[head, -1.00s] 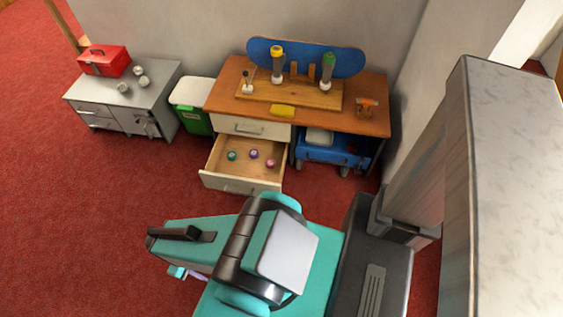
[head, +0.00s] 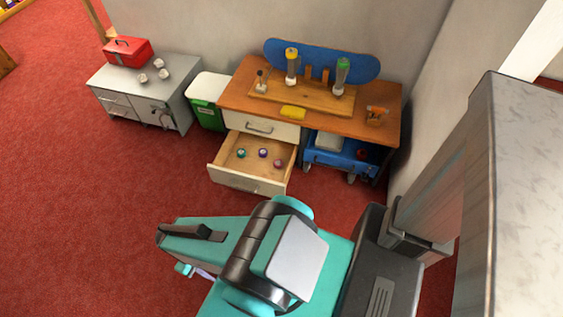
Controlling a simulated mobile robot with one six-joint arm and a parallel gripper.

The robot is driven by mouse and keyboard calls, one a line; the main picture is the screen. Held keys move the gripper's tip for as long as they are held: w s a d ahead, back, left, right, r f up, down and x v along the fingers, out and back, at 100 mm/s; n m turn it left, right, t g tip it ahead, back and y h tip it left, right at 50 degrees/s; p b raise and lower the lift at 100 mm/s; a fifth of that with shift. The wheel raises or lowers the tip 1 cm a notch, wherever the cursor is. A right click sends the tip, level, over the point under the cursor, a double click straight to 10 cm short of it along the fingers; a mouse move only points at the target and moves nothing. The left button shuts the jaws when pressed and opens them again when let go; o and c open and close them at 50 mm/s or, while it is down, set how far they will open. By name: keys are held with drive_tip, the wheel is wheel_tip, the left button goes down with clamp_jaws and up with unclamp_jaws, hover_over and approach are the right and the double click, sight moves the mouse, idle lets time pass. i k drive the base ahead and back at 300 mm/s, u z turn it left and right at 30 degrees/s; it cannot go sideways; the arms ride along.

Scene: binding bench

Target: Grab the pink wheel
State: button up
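The pink wheel (head: 279,163) lies in the open drawer (head: 251,184) of the wooden bench, at the right side of the drawer floor. A purple wheel (head: 263,153) and a teal wheel (head: 241,153) lie to its left in the same drawer. The wheels are apart from each other. My teal arm fills the lower middle of the picture, nearer than the drawer. A small teal and lilac part (head: 186,269) shows under the arm's left end and may belong to my gripper. The fingers cannot be made out, and the arm is not touching the wheels.
The bench top (head: 232,97) holds a blue skateboard deck (head: 270,49), a yellow block (head: 293,112) and tools. A blue cart (head: 333,156) stands under it. A green bin (head: 207,115) and grey cabinet (head: 182,100) with a red toolbox (head: 127,51) are left. Red carpet ahead is clear.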

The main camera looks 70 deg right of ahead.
sight(279, 163)
drive_tip(key=u, duration=0.15)
drive_tip(key=i, duration=0.95)
drive_tip(key=u, duration=0.05)
